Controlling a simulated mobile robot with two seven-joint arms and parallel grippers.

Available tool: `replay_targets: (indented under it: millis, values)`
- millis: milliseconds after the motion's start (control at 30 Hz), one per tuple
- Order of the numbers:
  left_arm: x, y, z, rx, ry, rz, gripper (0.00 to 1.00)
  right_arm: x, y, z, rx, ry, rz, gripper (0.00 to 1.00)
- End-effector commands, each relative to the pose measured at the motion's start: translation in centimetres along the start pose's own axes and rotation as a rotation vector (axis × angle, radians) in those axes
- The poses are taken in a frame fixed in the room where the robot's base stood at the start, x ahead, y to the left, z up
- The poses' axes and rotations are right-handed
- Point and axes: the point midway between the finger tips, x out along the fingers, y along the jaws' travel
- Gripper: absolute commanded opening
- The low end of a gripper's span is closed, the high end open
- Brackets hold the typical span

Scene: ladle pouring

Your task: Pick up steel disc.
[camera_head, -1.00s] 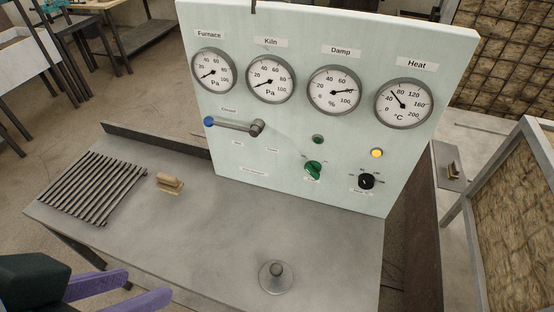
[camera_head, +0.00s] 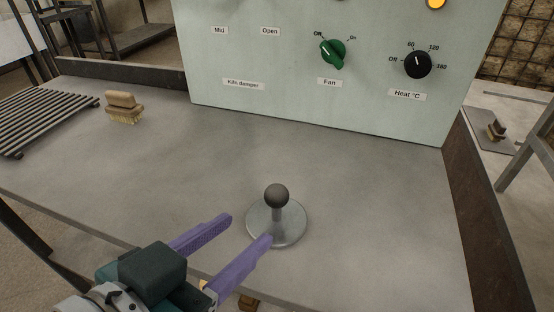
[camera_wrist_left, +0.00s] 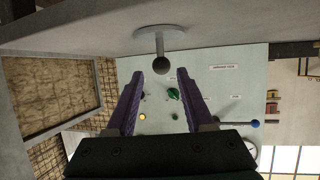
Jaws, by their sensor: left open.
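The steel disc (camera_head: 262,228) lies flat on the grey table, with an upright post and a dark round knob (camera_head: 276,195) on top. My left gripper (camera_head: 248,230) is open and empty, its two purple fingers reaching toward the disc from the lower left. The tip of the nearer finger overlaps the disc's front edge in the head view; I cannot tell if they touch. In the left wrist view the disc (camera_wrist_left: 158,30) and its knob (camera_wrist_left: 161,68) show beyond the fingers (camera_wrist_left: 158,75), the knob roughly in line with the gap. My right gripper is not in view.
The table (camera_head: 200,150) is clear around the disc. A wooden brush (camera_head: 124,108) and a metal rack (camera_head: 35,120) are at the left. A pale control panel (camera_head: 300,90) with a green fan knob (camera_head: 333,52) and a black heat knob (camera_head: 418,64) stands behind.

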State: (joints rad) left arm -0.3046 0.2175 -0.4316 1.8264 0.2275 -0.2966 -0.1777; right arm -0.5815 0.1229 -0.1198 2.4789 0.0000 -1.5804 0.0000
Motion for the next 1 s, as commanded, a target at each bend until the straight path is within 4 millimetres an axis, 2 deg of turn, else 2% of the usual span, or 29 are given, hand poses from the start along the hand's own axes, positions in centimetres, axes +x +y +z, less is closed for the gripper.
replay_targets:
  millis: [33,300,467,733,833,1000]
  values:
    - [0.5,0.0,0.7,0.001,0.007,0.001,0.53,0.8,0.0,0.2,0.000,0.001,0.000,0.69]
    - [4.1,0.0,0.5,0.001,0.014,0.000,0.53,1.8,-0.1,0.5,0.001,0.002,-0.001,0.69]
    - [5.4,0.0,0.4,0.001,0.013,0.001,0.53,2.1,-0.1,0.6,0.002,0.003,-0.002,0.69]
    - [9.5,-0.1,0.6,0.001,0.013,0.001,0.53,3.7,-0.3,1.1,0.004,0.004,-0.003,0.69]
    - [10.2,-0.1,0.5,0.002,0.012,0.001,0.53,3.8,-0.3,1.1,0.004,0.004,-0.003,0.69]
    - [10.2,-0.1,0.3,0.002,0.011,0.001,0.53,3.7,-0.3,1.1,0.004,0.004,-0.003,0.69]
